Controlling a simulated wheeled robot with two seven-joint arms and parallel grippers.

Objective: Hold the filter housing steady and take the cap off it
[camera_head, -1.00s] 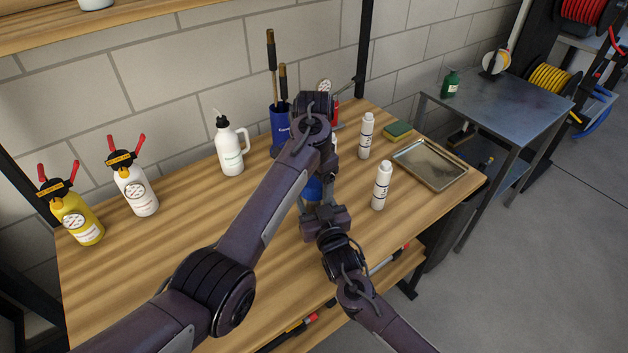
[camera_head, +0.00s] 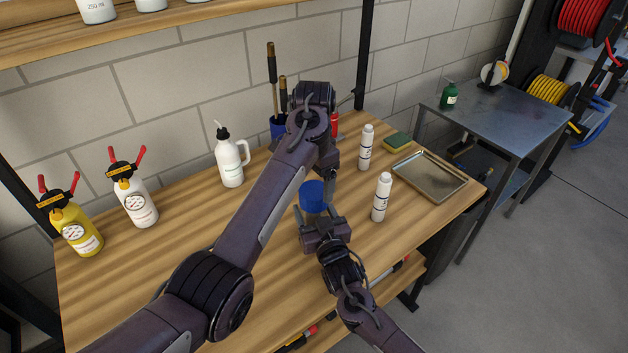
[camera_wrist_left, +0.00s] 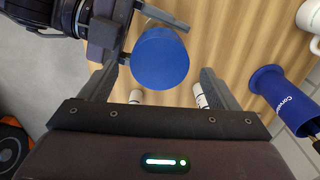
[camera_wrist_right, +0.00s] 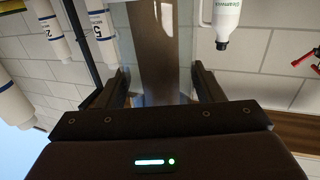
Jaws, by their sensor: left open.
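The filter housing has a blue round cap (camera_head: 312,197), which shows large in the left wrist view (camera_wrist_left: 160,58). Its clear body with a brown core (camera_wrist_right: 158,50) stands between the fingers of my right gripper (camera_wrist_right: 158,85), below the cap. The fingers appear closed against its sides, though the contact is not clearly seen. My left gripper (camera_wrist_left: 160,82) is open and empty. It is above and behind the cap, pointing down, and the cap appears between and beyond its fingers, apart from them. My left arm hides part of the table.
White bottles (camera_head: 366,148) and (camera_head: 381,197) stand just right of the housing. A metal tray (camera_head: 430,176) and a sponge (camera_head: 397,141) lie farther right. A blue cup (camera_head: 277,127) and a white dispenser bottle (camera_head: 231,163) are behind. The table's left middle is clear.

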